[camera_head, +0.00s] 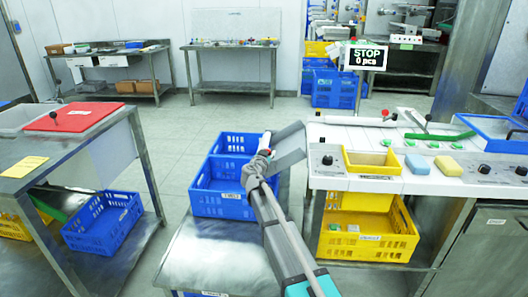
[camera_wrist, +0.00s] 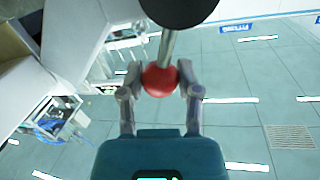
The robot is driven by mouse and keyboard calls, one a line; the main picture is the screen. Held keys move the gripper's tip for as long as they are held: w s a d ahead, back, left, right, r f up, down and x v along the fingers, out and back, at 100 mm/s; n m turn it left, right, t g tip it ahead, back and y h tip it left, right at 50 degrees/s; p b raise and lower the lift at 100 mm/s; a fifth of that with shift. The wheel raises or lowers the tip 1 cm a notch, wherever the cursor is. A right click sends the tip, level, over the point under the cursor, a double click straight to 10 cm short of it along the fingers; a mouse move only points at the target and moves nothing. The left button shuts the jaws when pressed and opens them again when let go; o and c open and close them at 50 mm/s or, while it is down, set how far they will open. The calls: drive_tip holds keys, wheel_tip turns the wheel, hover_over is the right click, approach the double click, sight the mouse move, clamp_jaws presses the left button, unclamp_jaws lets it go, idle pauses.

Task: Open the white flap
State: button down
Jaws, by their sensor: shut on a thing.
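My gripper (camera_head: 264,158) is at the left end of the white bench, above the far blue crate. In the wrist view my gripper (camera_wrist: 160,84) has its two fingers closed around a red ball knob (camera_wrist: 159,82) on a short metal rod (camera_wrist: 166,48). A bit of the red knob (camera_head: 267,152) shows in the head view. A pale sloped panel (camera_head: 291,150) is just right of my gripper; I cannot tell whether it is the white flap or a chute. A large pale panel (camera_wrist: 75,28) also shows at the upper left of the wrist view.
Blue crates (camera_head: 222,205) stand on a low metal table (camera_head: 208,262) below my gripper. The white bench (camera_head: 328,184) carries knobs, a small yellow bin (camera_head: 372,171) and sponges. A metal table (camera_head: 60,158) with a red lid (camera_head: 73,117) stands left. Floor between is clear.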

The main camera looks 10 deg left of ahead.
drive_tip(key=shift+d+f+m+g+y, duration=0.15)
drive_tip(key=shift+d+f+m, duration=0.2)
drive_tip(key=shift+m, duration=0.4)
drive_tip(key=shift+d+f+m+g+y, duration=0.15)
drive_tip(key=shift+d+m, duration=0.25)
drive_tip(key=shift+m, duration=0.35)
